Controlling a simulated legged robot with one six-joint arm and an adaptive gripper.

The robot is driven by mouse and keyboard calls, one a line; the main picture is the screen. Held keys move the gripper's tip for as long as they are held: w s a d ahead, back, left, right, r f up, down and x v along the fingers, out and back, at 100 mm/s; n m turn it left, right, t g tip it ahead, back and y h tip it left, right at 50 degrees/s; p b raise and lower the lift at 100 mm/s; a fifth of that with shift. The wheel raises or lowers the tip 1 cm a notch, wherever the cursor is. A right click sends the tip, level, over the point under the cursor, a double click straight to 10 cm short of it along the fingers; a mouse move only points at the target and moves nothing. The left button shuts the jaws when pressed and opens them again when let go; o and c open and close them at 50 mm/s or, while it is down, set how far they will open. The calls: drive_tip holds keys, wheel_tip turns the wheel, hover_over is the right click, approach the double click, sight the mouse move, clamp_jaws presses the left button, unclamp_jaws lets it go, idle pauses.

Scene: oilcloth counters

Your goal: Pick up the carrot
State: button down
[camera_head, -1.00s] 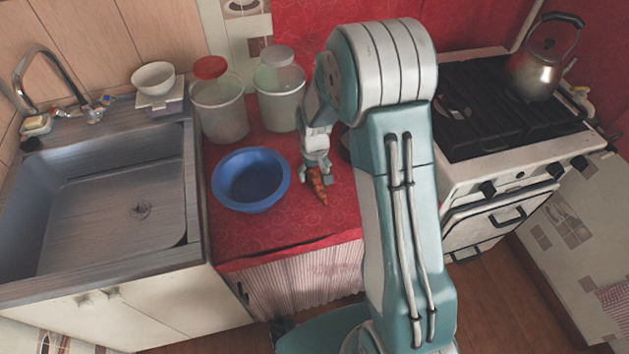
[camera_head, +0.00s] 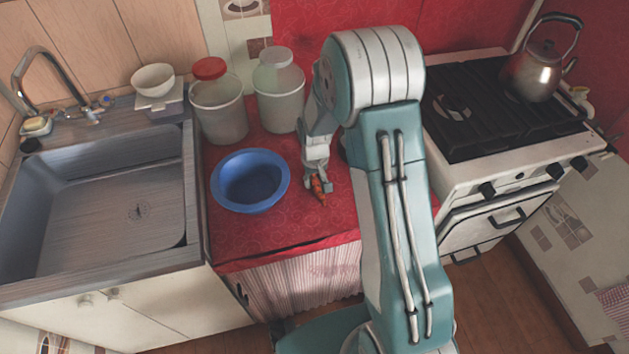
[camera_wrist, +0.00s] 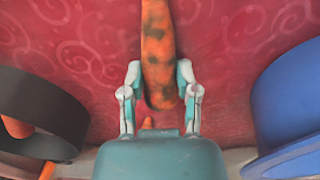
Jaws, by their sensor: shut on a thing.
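The carrot (camera_wrist: 158,45) is orange with dark spots and lies over the red cloth in the wrist view. In the head view the carrot (camera_head: 320,196) shows just below my gripper (camera_head: 318,184), to the right of the blue bowl. My gripper (camera_wrist: 160,82) is shut on the carrot near one end, with one finger on each side. The carrot is at or very close to the counter surface; I cannot tell whether it touches it.
The blue bowl (camera_head: 250,207) stands left of my gripper. A dark round vessel (camera_wrist: 35,144) with something orange in it is on the other side. Two canisters (camera_head: 219,115) stand behind, the sink (camera_head: 60,260) is left, the stove (camera_head: 457,172) right.

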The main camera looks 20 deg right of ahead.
drive_tip(key=shift+r, duration=0.3)
wheel_tip(320, 180, up, 2)
drive_tip(key=shift+r, duration=0.15)
drive_tip(key=s+d+r, duration=0.5)
drive_tip(key=s+r, duration=0.5)
drive_tip(key=s, duration=0.3)
drive_tip(key=shift+d, duration=0.2)
drive_tip(key=shift+m, duration=0.6)
drive_tip(key=w+a+f, duration=0.1)
drive_tip(key=w+f, duration=0.2)
drive_tip(key=w, duration=0.2)
drive_tip(key=w+a+f, duration=0.2)
drive_tip(key=w+f, duration=0.1)
drive_tip(key=w, duration=0.2)
drive_tip(key=w+a+f, duration=0.2)
drive_tip(key=w+f, duration=0.1)
drive_tip(key=w, duration=0.2)
drive_tip(key=shift+w+a+f, duration=0.1)
drive_tip(key=shift+w+f, duration=0.1)
drive_tip(key=shift+f, duration=0.05)
drive_tip(key=shift+w+a+f, duration=0.2)
drive_tip(key=shift+w+f, duration=0.1)
drive_tip(key=shift+w, duration=0.05)
